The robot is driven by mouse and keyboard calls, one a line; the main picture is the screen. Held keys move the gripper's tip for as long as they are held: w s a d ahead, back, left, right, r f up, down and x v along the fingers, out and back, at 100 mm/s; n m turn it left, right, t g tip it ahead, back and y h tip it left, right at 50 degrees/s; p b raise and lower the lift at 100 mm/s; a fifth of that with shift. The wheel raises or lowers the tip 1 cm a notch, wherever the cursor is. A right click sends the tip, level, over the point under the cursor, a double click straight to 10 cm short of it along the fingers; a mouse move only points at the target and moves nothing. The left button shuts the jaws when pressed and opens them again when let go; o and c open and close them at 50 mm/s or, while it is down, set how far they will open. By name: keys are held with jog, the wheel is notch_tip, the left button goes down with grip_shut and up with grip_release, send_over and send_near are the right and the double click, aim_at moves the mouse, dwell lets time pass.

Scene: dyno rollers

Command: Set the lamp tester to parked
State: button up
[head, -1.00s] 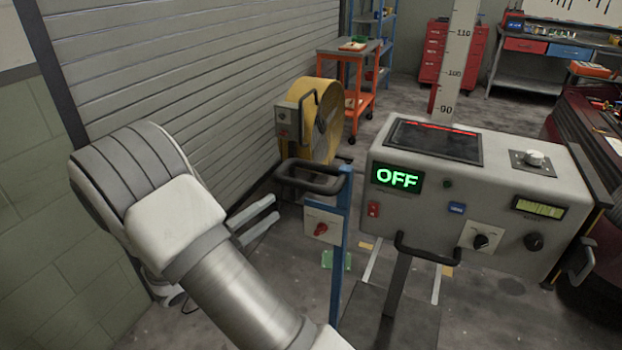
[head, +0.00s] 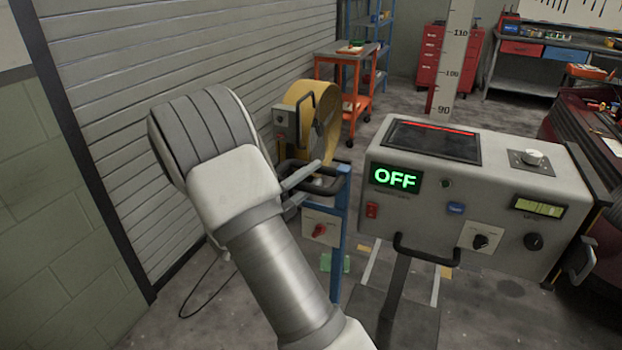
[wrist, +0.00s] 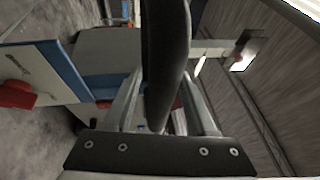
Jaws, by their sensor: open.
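The grey box-shaped unit (head: 400,225), which looks like the lamp tester, shows a green OFF display (head: 396,177). It has a round selector knob (head: 481,242), a red switch (head: 372,210) and a black front handle (head: 427,252). Left of it stands a blue post (head: 338,240) with a red knob on a pale plate (head: 319,230) and a black loop handle (head: 335,186) on top. My gripper (head: 318,178) is open at this loop handle. In the wrist view the dark handle bar (wrist: 165,60) runs between the open fingers (wrist: 160,88); contact cannot be told.
A yellow reel (head: 318,110) stands just behind the post, near the shutter wall (head: 170,60). An orange cart (head: 345,75) and red drawers (head: 440,65) stand farther back. A dark red car body (head: 565,125) is at the right. A cable (head: 195,290) lies on the floor.

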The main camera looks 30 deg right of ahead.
grip_shut()
dwell(1.4)
